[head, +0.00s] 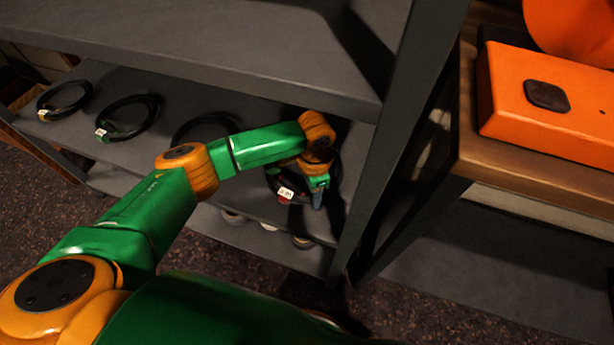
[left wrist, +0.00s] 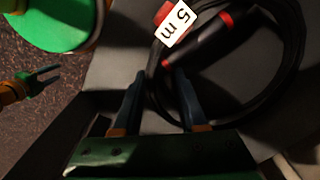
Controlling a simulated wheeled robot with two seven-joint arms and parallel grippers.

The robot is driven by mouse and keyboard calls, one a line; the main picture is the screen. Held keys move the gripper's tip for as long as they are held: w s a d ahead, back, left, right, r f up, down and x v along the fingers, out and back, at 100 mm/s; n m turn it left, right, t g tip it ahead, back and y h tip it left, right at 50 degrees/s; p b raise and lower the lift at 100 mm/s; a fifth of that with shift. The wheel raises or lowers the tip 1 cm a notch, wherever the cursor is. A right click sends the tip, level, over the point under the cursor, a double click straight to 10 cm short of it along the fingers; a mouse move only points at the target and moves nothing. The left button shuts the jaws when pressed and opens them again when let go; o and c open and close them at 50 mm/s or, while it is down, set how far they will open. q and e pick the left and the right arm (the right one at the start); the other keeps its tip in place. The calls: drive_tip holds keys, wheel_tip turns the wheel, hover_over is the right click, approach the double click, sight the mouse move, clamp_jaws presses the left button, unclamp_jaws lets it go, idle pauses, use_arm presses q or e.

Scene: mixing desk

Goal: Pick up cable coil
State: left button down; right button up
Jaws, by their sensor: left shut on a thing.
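The cable coil (head: 286,193) is black, with a white tag, and lies on the middle shelf near the right post. In the left wrist view the coil (left wrist: 213,42) shows a "5 m" tag, a black plug and red bands. My left gripper (head: 315,192) reaches in over it. Its blue-grey fingers (left wrist: 158,82) are shut on the near side of the coil's loop. The arm hides part of the coil in the head view. My right gripper (left wrist: 50,77) shows at the left of the left wrist view, away from the coil, with its fingers apart and empty.
Two more black coils lie to the left on the shelf (head: 62,100) (head: 126,118), and a third is partly behind my arm (head: 200,118). An upper shelf board (head: 200,50) hangs above. A dark post (head: 395,140) stands close right. An orange case (head: 560,110) sits on a wooden bench.

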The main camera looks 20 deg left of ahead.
use_arm(q)
wheel_tip(320, 180, up, 3)
drive_tip(key=shift+w+r+p, duration=0.1)
drive_tip(key=shift+r+p, duration=0.05)
drive_tip(key=shift+p, duration=0.55)
drive_tip(key=shift+s+r, duration=0.25)
drive_tip(key=shift+s, duration=0.1)
drive_tip(key=s+p, duration=0.4)
drive_tip(key=s, duration=1.3)
drive_tip(key=shift+s+a+f, duration=0.15)
drive_tip(key=shift+s+a, duration=0.1)
drive_tip(key=shift+a, duration=0.1)
use_arm(e)
wheel_tip(320, 180, up, 5)
drive_tip(key=s+a, duration=0.2)
drive_tip(key=shift+r+g, duration=0.15)
drive_tip(key=shift+g, duration=0.15)
drive_tip(key=shift+d, duration=0.15)
